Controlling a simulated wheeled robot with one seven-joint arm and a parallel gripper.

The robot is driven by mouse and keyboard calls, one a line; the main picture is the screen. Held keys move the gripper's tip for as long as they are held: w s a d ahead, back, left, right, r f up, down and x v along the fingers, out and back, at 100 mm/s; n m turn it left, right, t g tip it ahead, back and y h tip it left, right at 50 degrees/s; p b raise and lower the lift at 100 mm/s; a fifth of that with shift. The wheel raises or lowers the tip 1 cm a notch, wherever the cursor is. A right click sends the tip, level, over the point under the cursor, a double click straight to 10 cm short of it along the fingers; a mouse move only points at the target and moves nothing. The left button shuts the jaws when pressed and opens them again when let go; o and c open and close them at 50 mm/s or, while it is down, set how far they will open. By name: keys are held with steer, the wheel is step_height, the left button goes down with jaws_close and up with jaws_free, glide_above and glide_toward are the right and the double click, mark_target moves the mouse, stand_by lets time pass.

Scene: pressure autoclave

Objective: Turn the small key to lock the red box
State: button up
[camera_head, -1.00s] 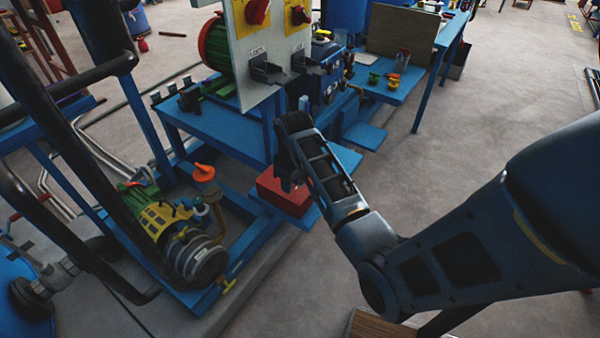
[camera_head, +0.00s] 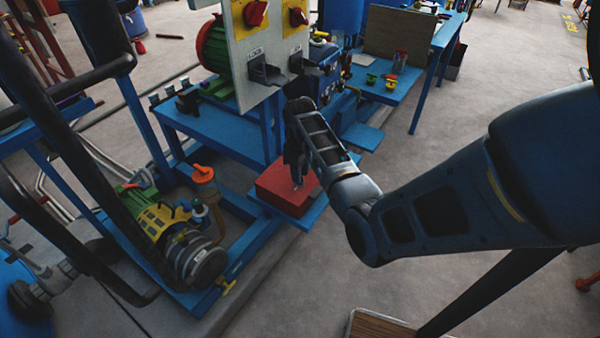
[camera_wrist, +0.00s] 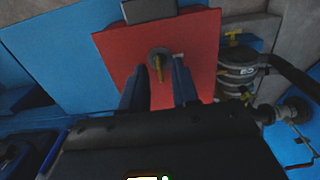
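The red box (camera_head: 280,190) sits on a low blue shelf in the head view, below the blue table. It fills the upper middle of the wrist view (camera_wrist: 200,50). A round lock with a small yellowish key (camera_wrist: 159,68) is on the red face in the wrist view. My gripper (camera_wrist: 158,85) has two dark fingers apart, one on each side below the key, with red surface showing between them. The key does not appear to be held. In the head view my gripper (camera_head: 297,178) reaches down at the box, and its fingertips are hard to make out.
A pump with a green and yellow body (camera_head: 160,220) stands left of the box. An orange-topped item (camera_head: 203,174) is close to it. The blue table (camera_head: 215,130) and a panel with red switches (camera_head: 262,50) stand above and behind. Open floor lies to the right.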

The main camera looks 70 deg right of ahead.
steer(key=shift+f, duration=0.25)
jaws_close()
stand_by(0.3)
